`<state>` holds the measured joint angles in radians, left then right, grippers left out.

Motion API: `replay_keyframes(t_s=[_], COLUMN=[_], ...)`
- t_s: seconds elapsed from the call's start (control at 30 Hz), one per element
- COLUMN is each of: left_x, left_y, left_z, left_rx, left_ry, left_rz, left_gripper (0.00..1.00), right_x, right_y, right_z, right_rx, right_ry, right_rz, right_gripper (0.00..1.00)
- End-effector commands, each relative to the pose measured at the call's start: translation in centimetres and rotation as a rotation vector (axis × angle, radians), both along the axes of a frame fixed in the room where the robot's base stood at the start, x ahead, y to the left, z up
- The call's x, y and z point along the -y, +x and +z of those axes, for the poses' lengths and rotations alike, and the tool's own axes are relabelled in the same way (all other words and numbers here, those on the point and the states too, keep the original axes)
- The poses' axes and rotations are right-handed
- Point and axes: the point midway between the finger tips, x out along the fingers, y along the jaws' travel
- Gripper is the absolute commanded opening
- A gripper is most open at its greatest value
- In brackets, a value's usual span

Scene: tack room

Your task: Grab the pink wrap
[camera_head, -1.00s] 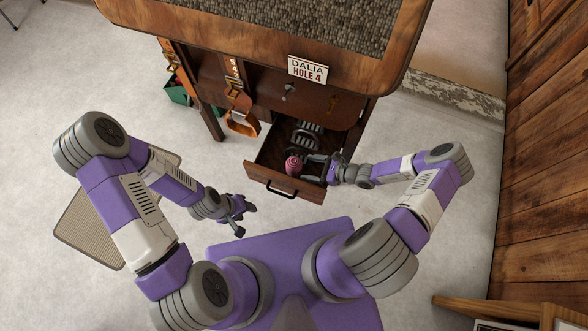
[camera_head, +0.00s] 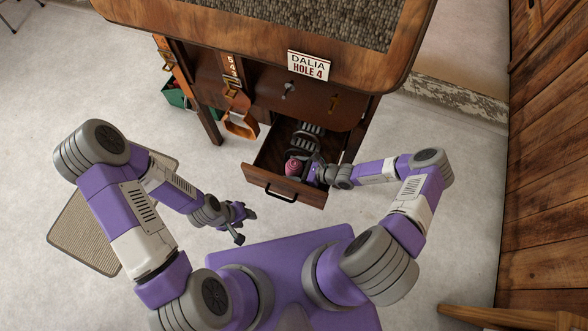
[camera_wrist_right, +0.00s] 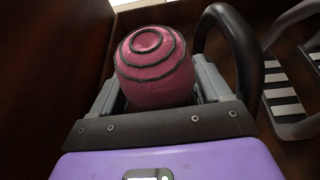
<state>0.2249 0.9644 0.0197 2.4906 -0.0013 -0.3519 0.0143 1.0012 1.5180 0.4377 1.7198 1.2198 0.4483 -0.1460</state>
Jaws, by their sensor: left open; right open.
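The pink wrap (camera_head: 293,167) is a rounded roll with dark spiral lines, standing in the open drawer (camera_head: 262,180) of the wooden cabinet. In the right wrist view the pink wrap (camera_wrist_right: 153,68) sits between the fingers of my right gripper (camera_wrist_right: 157,90), which is open around it; I cannot tell whether the fingers touch it. In the head view my right gripper (camera_head: 308,170) reaches into the drawer from the right, beside the wrap. My left gripper (camera_head: 242,222) is open and empty above the floor, left of the drawer.
Grey horseshoe-like pieces with striped parts (camera_wrist_right: 285,100) lie in the drawer beside the wrap, and a dark curved handle (camera_wrist_right: 236,50) is close to my right fingers. The drawer walls are near. A leather strap with a stirrup (camera_head: 240,125) hangs left of the drawer.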

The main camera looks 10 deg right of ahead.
Motion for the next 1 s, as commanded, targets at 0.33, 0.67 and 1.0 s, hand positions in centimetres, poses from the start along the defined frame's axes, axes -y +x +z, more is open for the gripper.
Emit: replay_keyframes(t_s=[0.33,0.67,1.0], left_x=[0.0,0.0,0.0], left_y=[0.0,0.0,0.0], left_z=[0.1,0.7,4.2], left_rx=[0.000,0.000,0.000], left_ry=[0.000,0.000,0.000], left_rz=[0.000,0.000,0.000], left_gripper=[0.47,0.47,0.47], right_x=[0.1,0.1,0.1], right_y=[0.0,0.0,0.0], right_z=[0.1,1.0,7.8], right_rx=[0.000,0.000,0.001], right_ry=[0.000,0.000,0.001], right_rz=[0.000,-0.001,-0.001], right_gripper=[0.38,0.37,0.37])
